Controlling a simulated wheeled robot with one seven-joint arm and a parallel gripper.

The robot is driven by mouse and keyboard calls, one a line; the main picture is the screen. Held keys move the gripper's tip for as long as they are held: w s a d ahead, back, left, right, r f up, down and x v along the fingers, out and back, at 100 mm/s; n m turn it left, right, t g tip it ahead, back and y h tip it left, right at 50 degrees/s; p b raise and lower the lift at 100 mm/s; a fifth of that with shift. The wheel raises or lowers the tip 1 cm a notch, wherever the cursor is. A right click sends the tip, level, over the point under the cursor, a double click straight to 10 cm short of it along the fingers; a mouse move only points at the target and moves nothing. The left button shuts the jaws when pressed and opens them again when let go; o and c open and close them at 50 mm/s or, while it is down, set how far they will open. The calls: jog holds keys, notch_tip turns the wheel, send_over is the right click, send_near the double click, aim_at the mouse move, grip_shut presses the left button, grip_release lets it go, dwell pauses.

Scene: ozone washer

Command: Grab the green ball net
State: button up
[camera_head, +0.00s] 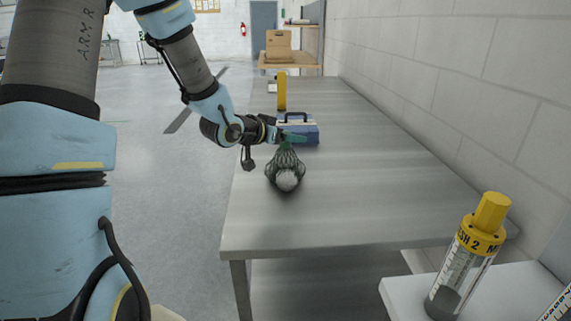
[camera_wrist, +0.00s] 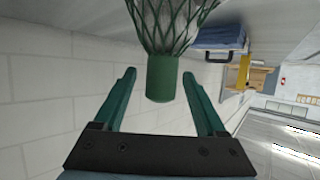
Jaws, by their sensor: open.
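The green ball net (camera_head: 286,165) stands on the metal table with a pale ball in its lower part and its narrow neck upward. In the wrist view the net's solid green neck (camera_wrist: 161,78) sits between the two green fingers of my gripper (camera_wrist: 160,88), with a gap on each side. My gripper (camera_head: 293,137) is open at the top of the net in the head view. The fingers partly hide the neck there.
The long metal table (camera_head: 350,150) runs along a white block wall. A blue case (camera_head: 300,130) stands just behind the net, with a yellow post (camera_head: 281,92) beyond. A yellow-capped cylinder (camera_head: 468,258) stands at the front right. The table right of the net is clear.

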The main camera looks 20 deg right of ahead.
jog(key=shift+x, duration=0.85)
grip_shut()
jog(key=shift+w, duration=0.1)
dwell(0.7)
